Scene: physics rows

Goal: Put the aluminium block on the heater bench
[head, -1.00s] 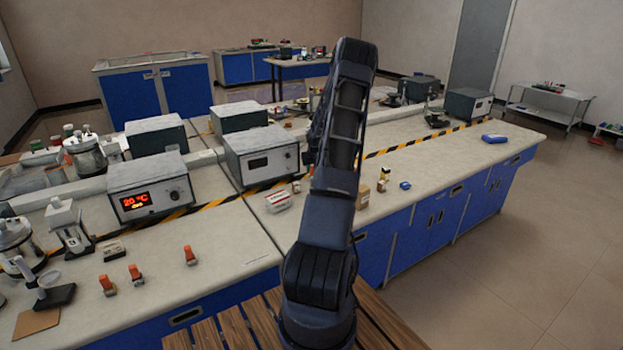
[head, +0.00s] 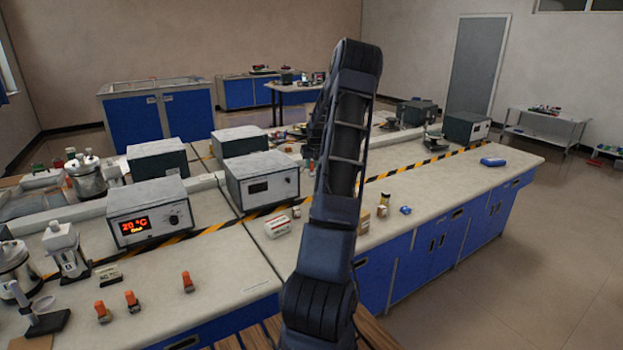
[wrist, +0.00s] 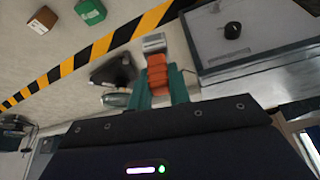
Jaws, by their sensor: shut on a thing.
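In the wrist view my gripper (wrist: 158,80) has teal fingers shut on an orange-gripped piece with a silver metal end, which looks like the aluminium block (wrist: 153,42). Its silver end points away from my gripper, close to a grey box with a black knob (wrist: 232,30). I cannot tell whether it touches anything. In the head view my arm hides the gripper's fingers and the held block. Several grey instrument boxes stand on the benches, one with a lit 20 °C display (head: 136,226). I cannot tell which part is the heater bench.
A yellow-black striped line (head: 205,232) runs along the benches. A dark object (wrist: 115,70) lies beside the held block. A brown box (wrist: 43,20) and a green box (wrist: 90,11) lie further left.

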